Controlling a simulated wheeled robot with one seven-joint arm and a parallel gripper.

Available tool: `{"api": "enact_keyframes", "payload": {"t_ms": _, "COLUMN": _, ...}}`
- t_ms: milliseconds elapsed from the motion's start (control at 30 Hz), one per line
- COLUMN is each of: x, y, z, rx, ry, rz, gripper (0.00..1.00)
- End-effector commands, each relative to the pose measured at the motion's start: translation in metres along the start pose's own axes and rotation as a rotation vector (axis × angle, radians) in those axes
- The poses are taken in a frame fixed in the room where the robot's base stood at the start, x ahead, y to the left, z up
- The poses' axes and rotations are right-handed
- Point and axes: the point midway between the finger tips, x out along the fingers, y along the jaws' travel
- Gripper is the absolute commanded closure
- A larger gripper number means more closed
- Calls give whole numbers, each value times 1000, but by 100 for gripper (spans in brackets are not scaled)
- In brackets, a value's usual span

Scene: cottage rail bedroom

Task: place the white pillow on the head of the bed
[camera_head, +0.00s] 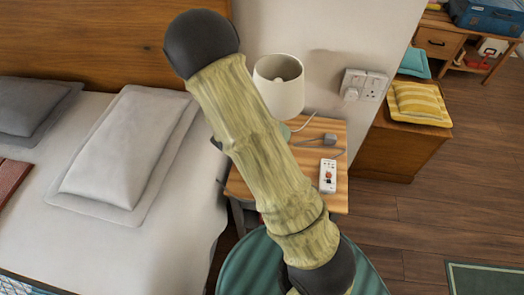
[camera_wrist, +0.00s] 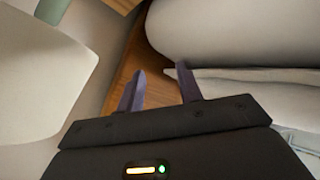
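The white pillow (camera_head: 125,150) lies flat on the bed (camera_head: 190,205), at the headboard end and near the bed's right edge. In the wrist view, a large pale rounded shape at the upper right looks like this pillow (camera_wrist: 235,35). My gripper (camera_wrist: 161,87) shows in the wrist view with its two dark fingers apart and nothing between them. The right fingertip is close to the pale shape; I cannot tell whether it touches. The head view does not show my fingers.
A grey pillow (camera_head: 35,108) lies to the left. A bedside table (camera_head: 333,145) right of the bed holds a white lamp (camera_head: 279,85) and a remote (camera_head: 327,176). The lampshade (camera_wrist: 38,75) looks close to my gripper's left side. The wooden headboard (camera_head: 90,40) stands behind.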

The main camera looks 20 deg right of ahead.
Motion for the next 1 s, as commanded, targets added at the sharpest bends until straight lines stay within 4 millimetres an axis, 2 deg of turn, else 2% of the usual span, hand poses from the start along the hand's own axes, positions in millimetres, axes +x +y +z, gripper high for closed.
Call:
{"api": "enact_keyframes", "payload": {"t_ms": 33, "x": -15, "y": 7, "z": 1, "rx": 61, "ry": -33, "rz": -28, "gripper": 64}}
{"api": "enact_keyframes", "payload": {"t_ms": 267, "x": -85, "y": 19, "z": 18, "rx": 283, "ry": -212, "rz": -161, "gripper": 64}}
{"api": "enact_keyframes", "payload": {"t_ms": 600, "x": -203, "y": 26, "z": 62, "rx": 497, "ry": -486, "rz": -256, "gripper": 64}}
{"api": "enact_keyframes", "payload": {"t_ms": 700, "x": -224, "y": 25, "z": 72, "rx": 523, "ry": -539, "rz": -258, "gripper": 64}}
{"api": "enact_keyframes", "payload": {"t_ms": 767, "x": -230, "y": 25, "z": 76, "rx": 530, "ry": -557, "rz": -258, "gripper": 64}}
{"api": "enact_keyframes", "payload": {"t_ms": 1000, "x": -232, "y": 24, "z": 78, "rx": 533, "ry": -567, "rz": -259, "gripper": 64}}
